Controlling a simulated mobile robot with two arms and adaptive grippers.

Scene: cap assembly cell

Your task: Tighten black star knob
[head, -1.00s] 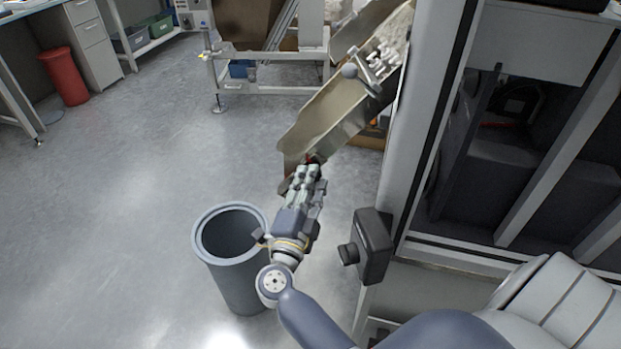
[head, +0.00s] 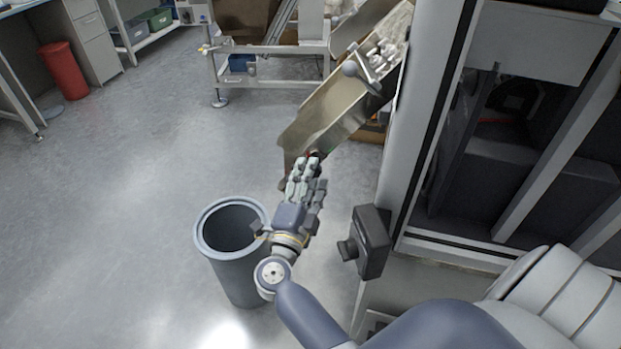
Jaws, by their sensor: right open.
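My right gripper (head: 304,170) is at the lower end of the metal chute, with its fingers extended and apart. I see no clear star-shaped black knob there, and the fingers may hide one. A black box (head: 371,243) with a dark round knob (head: 347,249) on its left side is fixed to the machine frame, right of my gripper and apart from it. I cannot tell whether this knob is star-shaped. My left gripper is not in view.
The metal chute (head: 325,115) slopes down from a machine, with a grey ball handle (head: 349,69) near its top. A grey bin (head: 232,262) stands just left of my forearm. The machine frame (head: 440,110) blocks the right. Floor at the left is free.

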